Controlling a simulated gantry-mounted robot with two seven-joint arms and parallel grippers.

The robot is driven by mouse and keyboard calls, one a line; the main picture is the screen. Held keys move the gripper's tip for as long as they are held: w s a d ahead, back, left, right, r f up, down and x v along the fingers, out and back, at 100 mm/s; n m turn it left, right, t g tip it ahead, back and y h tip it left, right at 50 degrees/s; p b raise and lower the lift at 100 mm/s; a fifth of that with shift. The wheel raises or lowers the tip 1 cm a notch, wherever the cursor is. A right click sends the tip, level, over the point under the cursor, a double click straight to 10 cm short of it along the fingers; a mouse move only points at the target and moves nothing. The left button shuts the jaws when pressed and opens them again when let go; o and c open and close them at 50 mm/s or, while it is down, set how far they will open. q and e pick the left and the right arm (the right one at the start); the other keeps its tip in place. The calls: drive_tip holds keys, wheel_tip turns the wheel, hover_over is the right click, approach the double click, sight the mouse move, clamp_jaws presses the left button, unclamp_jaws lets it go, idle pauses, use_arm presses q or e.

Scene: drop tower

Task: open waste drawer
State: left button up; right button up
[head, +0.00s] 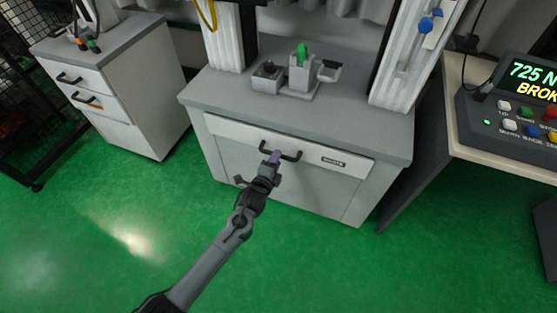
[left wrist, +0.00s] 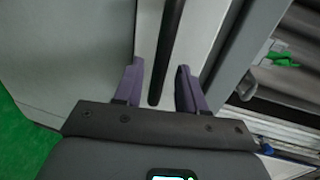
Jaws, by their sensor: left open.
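The waste drawer (head: 225,129) is the wide white front under the grey top of the middle cabinet, with a small dark label reading WASTE at its right. It looks flush with the cabinet. Its black bar handle (head: 292,156) is partly hidden by my left gripper (head: 273,158), which is at the handle. In the left wrist view the dark handle (left wrist: 170,40) runs up between the two purple fingers of the open left gripper (left wrist: 160,88), with gaps visible on both sides. My right gripper is in neither view.
A grey fixture with a green piece (head: 302,54) stands on the cabinet top between white columns. Another drawer cabinet (head: 105,90) stands at left, and a table with a control panel (head: 515,105) at right. The green floor (head: 100,230) in front is clear.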

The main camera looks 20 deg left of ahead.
use_arm(q)
drive_tip(key=shift+b+x, duration=0.65)
drive_tip(key=shift+x, duration=0.9)
drive_tip(key=shift+c, duration=0.3)
clamp_jaws()
